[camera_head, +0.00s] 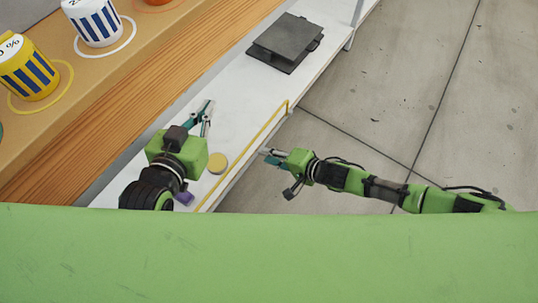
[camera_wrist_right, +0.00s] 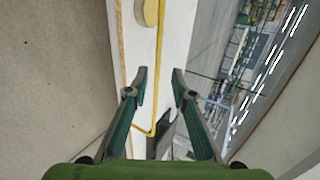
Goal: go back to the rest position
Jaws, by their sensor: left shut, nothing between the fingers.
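My left gripper (camera_head: 205,112) is over the white bench surface (camera_head: 230,120), left of centre in the head view. Its fingers are shut and empty. My right gripper (camera_head: 267,153) is past the bench's right edge, over the grey floor. In the right wrist view its two green fingers (camera_wrist_right: 161,72) stand apart with nothing held between them. The bench lies beyond them in that view. A round yellow disc (camera_head: 217,163) lies on the bench, just below my left gripper and left of my right one. It also shows at the top of the right wrist view (camera_wrist_right: 152,12).
A yellow rail (camera_head: 245,148) runs along the bench edge. A dark flat block (camera_head: 285,42) lies farther back. A raised wooden shelf (camera_head: 140,95) at left holds a yellow striped cup (camera_head: 27,70) and a white striped cup (camera_head: 95,22). Open floor (camera_head: 400,90) lies to the right.

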